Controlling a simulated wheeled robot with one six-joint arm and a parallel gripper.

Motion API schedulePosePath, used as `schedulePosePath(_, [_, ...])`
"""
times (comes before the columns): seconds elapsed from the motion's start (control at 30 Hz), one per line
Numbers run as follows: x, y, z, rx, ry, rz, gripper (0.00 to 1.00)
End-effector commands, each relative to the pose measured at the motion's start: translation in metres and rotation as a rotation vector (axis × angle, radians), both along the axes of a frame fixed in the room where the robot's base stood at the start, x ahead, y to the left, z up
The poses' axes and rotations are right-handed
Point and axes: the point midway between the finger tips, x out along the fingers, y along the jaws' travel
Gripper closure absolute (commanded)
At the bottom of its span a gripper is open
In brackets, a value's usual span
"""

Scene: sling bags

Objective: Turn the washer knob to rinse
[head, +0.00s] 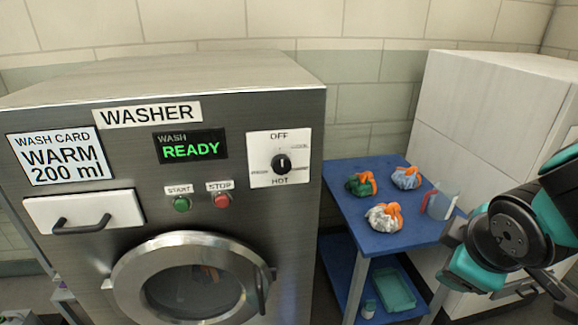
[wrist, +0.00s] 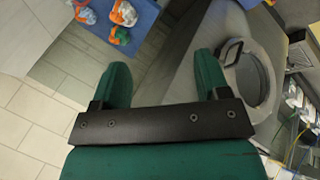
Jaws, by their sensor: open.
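The washer knob (head: 281,163) is a black dial on a white plate (head: 265,172) at the upper right of the washer front (head: 235,120). Its white pointer mark faces up toward OFF. HOT is printed below; the smaller side labels are too small to read surely, and I cannot make out a rinse label. In the wrist view, my gripper (wrist: 162,70) has two green fingers wide apart with nothing between them. The washer's round door (wrist: 250,80) shows beyond the right finger. The knob is not clearly visible in that view, and my gripper is well away from it.
The washer display (head: 190,147) reads WASH READY. Green start (head: 181,204) and red stop (head: 222,201) buttons sit below. The door (head: 190,280) looks closed. A blue table (head: 350,205) on the right holds several bags and a clear jug (head: 441,203). A white cabinet (head: 460,120) stands behind.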

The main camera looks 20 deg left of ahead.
Motion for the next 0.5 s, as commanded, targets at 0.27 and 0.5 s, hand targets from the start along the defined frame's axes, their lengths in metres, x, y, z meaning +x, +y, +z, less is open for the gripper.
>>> schedulePosePath(0.27, [0.032,0.14,0.008,-0.824,-0.771,0.823,0.31])
schedulePosePath(0.5, [-0.024,0.228,0.019,-1.239,-1.181,1.176,0.31])
